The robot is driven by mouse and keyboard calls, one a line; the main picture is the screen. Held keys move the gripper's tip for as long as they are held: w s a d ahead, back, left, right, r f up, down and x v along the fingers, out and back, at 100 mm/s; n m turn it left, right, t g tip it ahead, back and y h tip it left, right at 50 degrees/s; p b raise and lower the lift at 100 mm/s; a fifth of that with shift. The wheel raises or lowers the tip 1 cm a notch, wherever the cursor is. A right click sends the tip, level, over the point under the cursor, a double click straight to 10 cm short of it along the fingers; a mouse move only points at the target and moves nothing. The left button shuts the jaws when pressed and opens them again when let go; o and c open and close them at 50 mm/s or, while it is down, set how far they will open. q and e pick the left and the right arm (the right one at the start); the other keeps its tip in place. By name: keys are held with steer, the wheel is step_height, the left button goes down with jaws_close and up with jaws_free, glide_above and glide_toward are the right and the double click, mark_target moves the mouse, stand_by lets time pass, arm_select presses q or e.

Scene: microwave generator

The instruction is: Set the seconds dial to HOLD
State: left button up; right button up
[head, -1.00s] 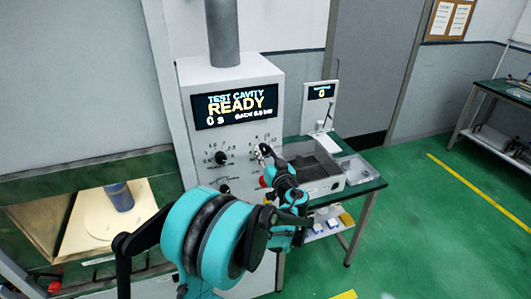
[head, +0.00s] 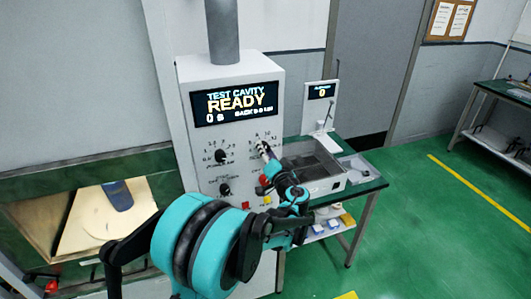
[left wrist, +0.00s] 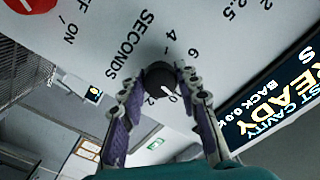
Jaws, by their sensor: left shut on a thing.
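The seconds dial (left wrist: 158,77) is a small black round knob on the white panel, seen between my left gripper's fingers in the left wrist view. The word SECONDS and the numbers 6, 4, 2 and 0 are printed near it. Its white mark points toward the lower right, near the 0. No HOLD label is legible. My left gripper (head: 264,150) is shut on the dial, with one finger on each side. In the head view the gripper largely hides the dial. My right gripper is not in view.
Another black dial (head: 221,156) is left of the gripper, with a lower dial (head: 225,189) beneath it. The display (head: 234,103) reads READY and 0 s. A green bench (head: 365,186) stands at right.

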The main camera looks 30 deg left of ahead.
arm_select(q)
steer(key=shift+m+b, duration=1.25)
steer(key=shift+m, duration=9.05)
steer(key=o, duration=1.2)
steer(key=shift+c, duration=0.2)
steer(key=v, duration=1.2)
